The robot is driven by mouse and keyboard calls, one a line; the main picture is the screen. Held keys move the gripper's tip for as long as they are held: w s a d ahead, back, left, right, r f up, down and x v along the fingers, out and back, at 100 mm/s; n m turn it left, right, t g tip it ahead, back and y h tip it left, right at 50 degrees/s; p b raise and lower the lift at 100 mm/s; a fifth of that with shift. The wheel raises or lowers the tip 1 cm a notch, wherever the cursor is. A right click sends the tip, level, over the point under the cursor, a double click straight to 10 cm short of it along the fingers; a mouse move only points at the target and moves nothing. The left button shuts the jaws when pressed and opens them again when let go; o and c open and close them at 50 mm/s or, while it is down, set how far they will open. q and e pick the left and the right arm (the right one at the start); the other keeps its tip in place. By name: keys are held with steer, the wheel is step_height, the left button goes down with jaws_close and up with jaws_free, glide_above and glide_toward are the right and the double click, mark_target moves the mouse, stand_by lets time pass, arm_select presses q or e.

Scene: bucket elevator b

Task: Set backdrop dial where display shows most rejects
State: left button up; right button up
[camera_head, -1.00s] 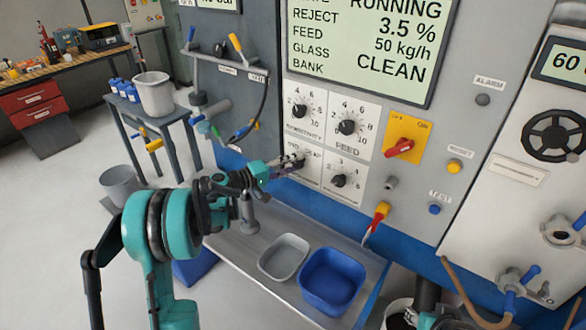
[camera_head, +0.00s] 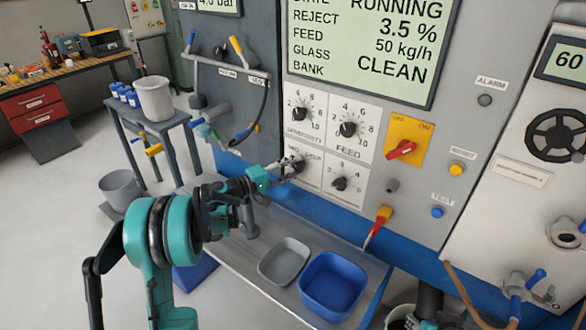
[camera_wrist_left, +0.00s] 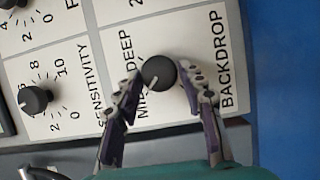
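The backdrop dial, a round black knob (camera_wrist_left: 158,73) with a pale pointer mark, is on a white plate labelled BACKDROP in the left wrist view. The mark points toward the MID and DEEP lettering side. My left gripper (camera_wrist_left: 161,76) has its fingers on either side of the knob, very near it; contact is unclear. In the head view my left gripper (camera_head: 291,165) largely covers this dial. The display (camera_head: 370,40) reads REJECT 3.5 %, FEED 50 kg/h, BANK CLEAN, RUNNING. My right gripper is not visible.
The sensitivity dial (camera_head: 300,113), feed dial (camera_head: 348,129) and another dial (camera_head: 340,183) sit close around. A red switch on yellow (camera_head: 402,149) is to the right. Below are a grey tub (camera_head: 285,262) and blue tub (camera_head: 332,284) on a metal shelf.

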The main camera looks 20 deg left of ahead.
arm_select(q)
steer(key=shift+o, duration=0.5)
steer(key=v, duration=1.2)
steer(key=shift+a, duration=0.1)
steer(key=s+d+f+m+g+y, duration=0.1)
steer(key=s+d+m+g+y, duration=0.35)
steer(key=s+d, duration=0.75)
steer(key=s+f+m+g+y, duration=0.1)
steer(key=s+f+m+y, duration=0.1)
steer(key=s, duration=0.6)
steer(key=s+f+m+y, duration=0.2)
steer(key=s+y, duration=0.3)
steer(key=s, duration=0.3)
steer(key=shift+s+f+m+g, duration=0.2)
steer(key=shift+f+m+g, duration=0.15)
steer(key=shift+m, duration=0.2)
